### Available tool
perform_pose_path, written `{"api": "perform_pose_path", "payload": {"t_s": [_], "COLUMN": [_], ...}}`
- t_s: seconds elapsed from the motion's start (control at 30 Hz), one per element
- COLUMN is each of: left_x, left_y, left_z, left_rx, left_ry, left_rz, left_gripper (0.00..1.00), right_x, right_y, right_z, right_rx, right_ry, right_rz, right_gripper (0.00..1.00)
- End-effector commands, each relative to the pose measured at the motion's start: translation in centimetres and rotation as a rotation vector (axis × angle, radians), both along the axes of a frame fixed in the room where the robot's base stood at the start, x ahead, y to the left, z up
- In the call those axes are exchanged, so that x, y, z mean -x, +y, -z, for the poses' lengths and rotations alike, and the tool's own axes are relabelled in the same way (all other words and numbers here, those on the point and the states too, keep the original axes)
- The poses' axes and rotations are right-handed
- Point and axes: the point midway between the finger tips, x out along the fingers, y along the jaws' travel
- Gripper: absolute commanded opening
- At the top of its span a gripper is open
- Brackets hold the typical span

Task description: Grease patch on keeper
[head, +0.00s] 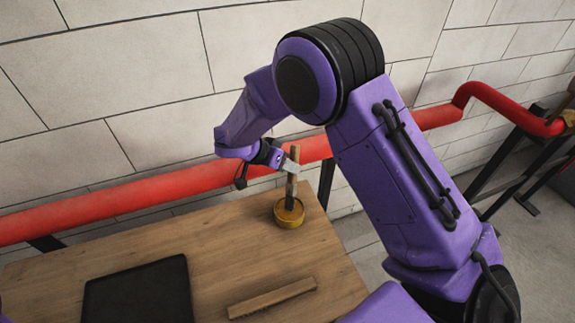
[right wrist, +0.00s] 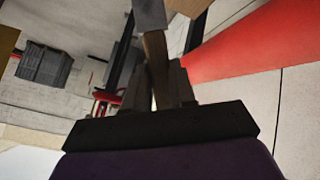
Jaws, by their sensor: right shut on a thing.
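My right gripper (head: 288,168) is shut on an upright wooden-handled tool, which looks like a brush (head: 294,153). Its lower part goes down to the round yellow tin (head: 279,221) near the table's back edge. Whether its tip touches the tin's contents is hidden. In the right wrist view the wooden handle (right wrist: 155,56) lies between the two fingers (right wrist: 158,90), with a grey band (right wrist: 149,14) at its far end. No grease patch can be made out, and I cannot tell which thing is the keeper. My left gripper is not in view.
The wooden table (head: 215,245) also bears a flat black tray or mat (head: 138,293) at the left and a loose wooden bar (head: 272,298) near the front. A thick red pipe (head: 130,205) runs along the block wall behind. The table's middle is clear.

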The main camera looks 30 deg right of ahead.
Motion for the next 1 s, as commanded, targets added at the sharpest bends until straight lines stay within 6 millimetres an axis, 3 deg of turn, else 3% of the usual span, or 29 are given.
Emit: {"api": "perform_pose_path", "payload": {"t_s": [1.0], "left_x": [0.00], "left_y": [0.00], "left_z": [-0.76], "left_rx": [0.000], "left_ry": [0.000], "left_rz": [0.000], "left_gripper": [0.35], "right_x": [0.04], "right_y": [0.01], "right_z": [0.13], "right_rx": [-0.001], "right_ry": [0.001], "right_rz": [0.001], "right_gripper": [0.00]}}
